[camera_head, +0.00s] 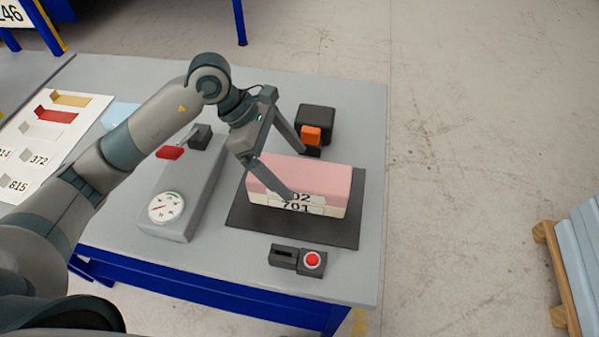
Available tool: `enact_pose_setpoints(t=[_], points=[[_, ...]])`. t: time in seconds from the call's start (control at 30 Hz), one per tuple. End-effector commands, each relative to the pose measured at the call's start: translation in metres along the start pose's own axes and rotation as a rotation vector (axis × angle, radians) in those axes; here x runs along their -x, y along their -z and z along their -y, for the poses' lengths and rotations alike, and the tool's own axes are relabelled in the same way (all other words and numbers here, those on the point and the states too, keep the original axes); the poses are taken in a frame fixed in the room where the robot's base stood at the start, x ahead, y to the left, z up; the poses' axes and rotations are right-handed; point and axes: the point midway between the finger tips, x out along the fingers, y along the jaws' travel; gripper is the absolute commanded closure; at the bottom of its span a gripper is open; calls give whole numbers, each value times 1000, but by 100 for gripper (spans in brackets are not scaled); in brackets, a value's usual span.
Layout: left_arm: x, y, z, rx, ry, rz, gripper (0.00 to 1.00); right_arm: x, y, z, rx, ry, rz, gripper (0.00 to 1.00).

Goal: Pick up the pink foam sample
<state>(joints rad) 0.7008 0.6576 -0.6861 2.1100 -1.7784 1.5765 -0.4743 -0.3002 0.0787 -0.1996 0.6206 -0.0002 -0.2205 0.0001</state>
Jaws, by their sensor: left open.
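The pink foam sample (318,176) is a pink block lying on top of a cream block (338,212) on a dark mat (340,233). White labels with black digits show on their front faces, partly hidden by a finger. My left gripper (297,174) is open at the foam's left part. One finger reaches across the front face near the label and the other is on the far side, by the back edge. I cannot tell whether either finger touches the foam. My right gripper is not in view.
A grey device with a dial (166,207) and a red-handled lever (170,152) stands left of the mat. A black-and-orange block (311,135) stands behind the foam. A red button box (312,261) is at the front. Foam swatches lie on a white board (30,177) at the left.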

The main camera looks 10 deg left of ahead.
Motion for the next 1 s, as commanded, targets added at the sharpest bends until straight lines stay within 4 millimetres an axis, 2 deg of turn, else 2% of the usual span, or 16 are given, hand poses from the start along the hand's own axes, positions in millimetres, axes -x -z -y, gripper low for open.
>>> enact_pose_setpoints(t=[0.03, 0.23, 0.7, 0.77, 0.9, 1.0], points=[[-4, -3, 0, 1, 3, 2, 9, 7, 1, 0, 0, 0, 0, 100], [-22, -1, 0, 0, 1, 0, 9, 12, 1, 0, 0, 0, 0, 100], [-23, 0, 0, -1, -1, 0, 9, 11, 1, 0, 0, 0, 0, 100], [-23, 0, 0, -1, -1, 0, 21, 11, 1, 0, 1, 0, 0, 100], [-22, 0, 0, -1, -1, 0, 53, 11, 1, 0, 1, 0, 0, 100], [-22, 0, 0, -1, -1, 0, 53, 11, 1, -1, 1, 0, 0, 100]])
